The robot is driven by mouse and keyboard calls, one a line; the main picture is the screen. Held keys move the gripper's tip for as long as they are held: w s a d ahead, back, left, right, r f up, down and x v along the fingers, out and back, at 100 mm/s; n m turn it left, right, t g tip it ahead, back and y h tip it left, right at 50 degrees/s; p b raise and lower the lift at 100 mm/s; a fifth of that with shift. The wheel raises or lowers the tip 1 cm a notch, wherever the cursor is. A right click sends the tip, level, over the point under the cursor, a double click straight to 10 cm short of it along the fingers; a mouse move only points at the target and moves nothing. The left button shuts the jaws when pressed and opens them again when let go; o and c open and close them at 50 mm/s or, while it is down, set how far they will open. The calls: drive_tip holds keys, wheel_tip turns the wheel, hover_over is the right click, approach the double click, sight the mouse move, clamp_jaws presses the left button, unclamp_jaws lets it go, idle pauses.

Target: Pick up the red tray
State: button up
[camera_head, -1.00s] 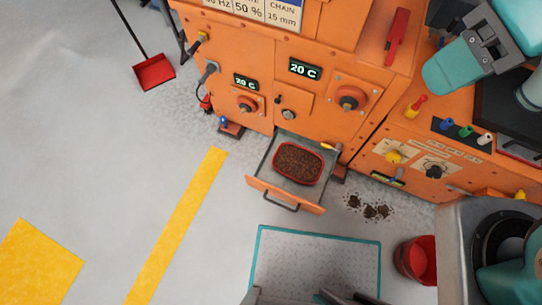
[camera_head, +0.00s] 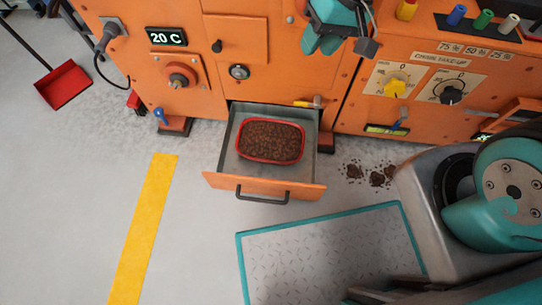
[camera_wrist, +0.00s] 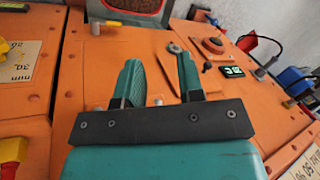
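The red tray (camera_head: 268,161) is a rounded shallow tray filled with brown granules. It lies inside an open grey drawer with an orange front (camera_head: 265,187), low on the orange machine. In the wrist view the granules and part of the tray's rim show at the top edge, cut off by the frame. My gripper (camera_head: 362,42) is at the top of the head view, in front of the machine, above and right of the drawer. In the wrist view its two teal fingers (camera_wrist: 160,80) are apart with nothing between them. It is not touching the tray.
The orange machine (camera_head: 290,60) has knobs and displays. Dark granules (camera_head: 376,178) are spilled on the floor right of the drawer. A red dustpan (camera_head: 62,85) is at left.

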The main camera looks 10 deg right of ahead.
drive_tip(key=w+d+f+m+b, duration=0.1)
drive_tip(key=w+d+f+b, duration=0.1)
drive_tip(key=f, duration=0.8)
drive_tip(key=w+d+f+m+b, duration=0.2)
drive_tip(key=f+b, duration=0.1)
drive_tip(key=f, duration=0.7)
drive_tip(key=m+h+b, duration=0.1)
drive_tip(key=b, duration=0.1)
approach(302, 141)
drive_tip(key=b+x, duration=0.9)
drive_tip(key=x, duration=0.2)
drive_tip(key=shift+w+d, duration=0.1)
drive_tip(key=shift+d, duration=0.1)
drive_tip(key=shift+r, duration=0.1)
clamp_jaws()
